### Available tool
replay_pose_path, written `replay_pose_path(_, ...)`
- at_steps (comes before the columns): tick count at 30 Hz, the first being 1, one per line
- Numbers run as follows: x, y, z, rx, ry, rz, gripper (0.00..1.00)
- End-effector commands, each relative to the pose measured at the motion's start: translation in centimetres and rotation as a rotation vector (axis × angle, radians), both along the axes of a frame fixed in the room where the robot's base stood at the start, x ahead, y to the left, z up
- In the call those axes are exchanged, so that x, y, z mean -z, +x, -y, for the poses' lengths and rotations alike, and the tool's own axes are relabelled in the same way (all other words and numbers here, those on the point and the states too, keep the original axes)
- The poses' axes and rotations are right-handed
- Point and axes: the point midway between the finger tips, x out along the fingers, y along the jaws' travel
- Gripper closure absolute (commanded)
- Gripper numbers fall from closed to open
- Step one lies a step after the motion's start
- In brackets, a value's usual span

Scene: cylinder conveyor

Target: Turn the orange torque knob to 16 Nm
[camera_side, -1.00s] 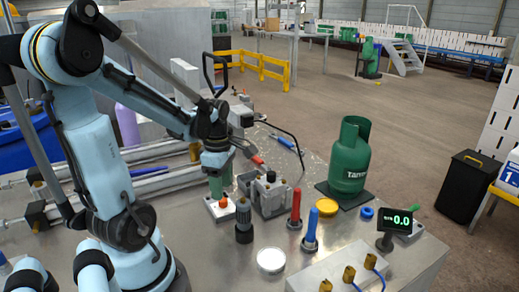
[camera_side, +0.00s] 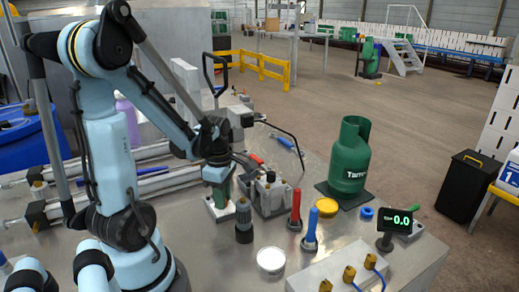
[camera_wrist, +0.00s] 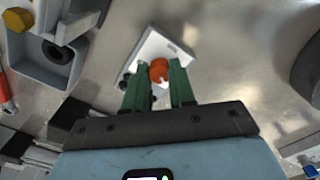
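The orange torque knob (camera_wrist: 159,70) sits on a small white plate (camera_wrist: 154,45) in the wrist view. My gripper (camera_wrist: 159,84) is open, with its two green fingers on either side of the knob. A small gap shows between knob and fingers. In the side view my gripper (camera_side: 219,196) is low over the white plate (camera_side: 217,211) and hides the knob. A small black display (camera_side: 394,220) at the right reads 0.0 in green digits.
A grey block fixture (camera_side: 268,196) stands just right of my gripper, and a dark upright cylinder (camera_side: 244,222) stands in front. Red (camera_side: 295,209) and blue (camera_side: 312,229) handled tools and a green gas cylinder (camera_side: 350,156) stand farther right.

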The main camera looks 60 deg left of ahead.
Motion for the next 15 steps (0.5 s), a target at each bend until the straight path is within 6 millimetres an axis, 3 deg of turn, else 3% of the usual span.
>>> replay_pose_path(1, -0.01, 0.00, 0.00, 0.000, 0.000, 0.000, 0.83)
replay_pose_path(5, -0.01, 0.00, 0.00, 0.000, 0.000, 0.000, 1.00)
replay_pose_path(15, -0.02, 0.00, 0.00, 0.046, 0.000, 0.000, 1.00)
